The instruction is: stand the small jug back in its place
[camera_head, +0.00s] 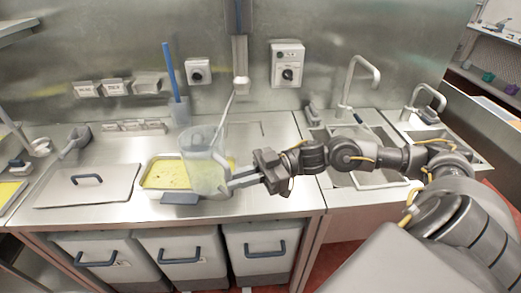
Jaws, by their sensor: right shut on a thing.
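A clear, see-through jug (203,172) is upright in the middle left of the head view, in front of the tray with yellow contents (148,180). My right gripper (236,178) reaches in from the right and is shut on the jug's right side. The fingertips partly overlap the jug, so the exact grip is hard to see. I cannot tell whether the jug's base touches anything. My left gripper is not in view.
A steel lid (88,188) with a dark handle lies left of the tray. Sinks with taps (355,80) are on the right. Counter (270,135) behind my gripper is clear.

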